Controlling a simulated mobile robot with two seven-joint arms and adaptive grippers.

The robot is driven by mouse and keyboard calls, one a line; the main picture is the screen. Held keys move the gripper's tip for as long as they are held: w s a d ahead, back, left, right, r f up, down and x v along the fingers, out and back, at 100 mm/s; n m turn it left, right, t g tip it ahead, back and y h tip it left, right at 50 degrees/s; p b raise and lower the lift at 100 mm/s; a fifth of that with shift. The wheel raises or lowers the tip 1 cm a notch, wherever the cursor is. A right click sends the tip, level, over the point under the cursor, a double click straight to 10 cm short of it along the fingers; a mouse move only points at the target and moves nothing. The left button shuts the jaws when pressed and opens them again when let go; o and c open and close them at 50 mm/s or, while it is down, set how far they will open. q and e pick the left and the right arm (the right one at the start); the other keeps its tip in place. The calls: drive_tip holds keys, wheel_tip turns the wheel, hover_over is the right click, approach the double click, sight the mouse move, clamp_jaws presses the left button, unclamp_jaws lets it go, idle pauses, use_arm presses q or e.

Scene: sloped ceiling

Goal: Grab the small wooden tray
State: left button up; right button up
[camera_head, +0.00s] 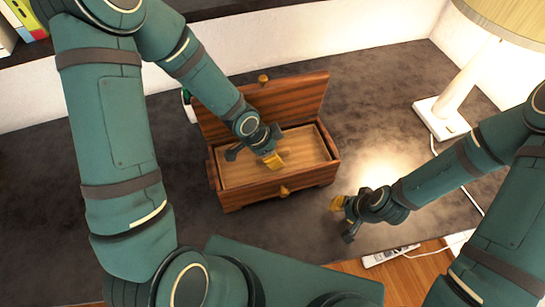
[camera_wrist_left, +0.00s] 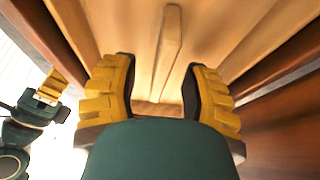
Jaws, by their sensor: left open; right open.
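The small wooden tray (camera_head: 307,148) is light wood and sits inside a reddish-brown wooden box (camera_head: 240,196) with its lid raised. My left gripper (camera_head: 271,160) reaches down over the tray, and its hand hides part of it. In the left wrist view, the open yellow fingers of my left gripper (camera_wrist_left: 160,72) stand on either side of a thin upright wooden strip (camera_wrist_left: 170,42) in the tray (camera_wrist_left: 225,25). A gap shows on both sides of the strip. My right gripper (camera_head: 343,216) is open and empty, to the right of the box's front corner.
The box stands on a dark tabletop (camera_head: 390,95). A lamp (camera_head: 462,85) stands at the back right. A white power strip (camera_head: 391,255) lies at the front edge.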

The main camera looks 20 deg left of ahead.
use_arm(q)
drive_tip(key=shift+f+b, duration=0.25)
drive_tip(key=shift+b, duration=0.05)
idle(0.5)
clamp_jaws()
